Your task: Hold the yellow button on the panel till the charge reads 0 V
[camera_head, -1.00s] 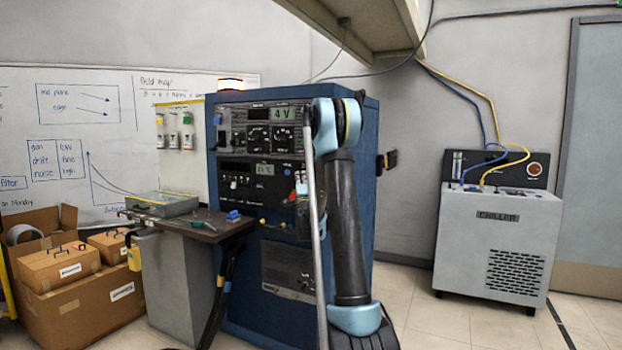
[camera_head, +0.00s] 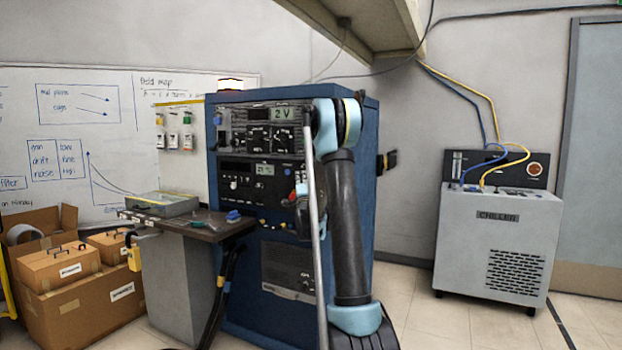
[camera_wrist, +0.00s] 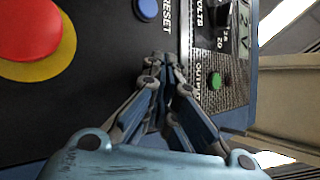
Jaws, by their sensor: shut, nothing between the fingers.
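The blue rack's panel (camera_head: 232,145) has a voltage display (camera_head: 283,114) reading 2 V. In the wrist view, my gripper (camera_wrist: 166,60) is shut and empty, with its fingertips at the dark panel face. No yellow button shows clearly at the fingertips; the fingers cover that spot, so I cannot see contact. A large red button on a yellow ring (camera_wrist: 28,30) is to the left. A blue button (camera_wrist: 147,9) beside the word RESET is just above the fingertips. In the head view, my arm hides the gripper's end and part of the panel.
A side table (camera_head: 195,228) with a tray juts out left of the rack. Cardboard boxes (camera_head: 72,285) stand on the floor at far left. A chiller (camera_head: 497,240) stands to the right, with open floor between. A beam hangs overhead.

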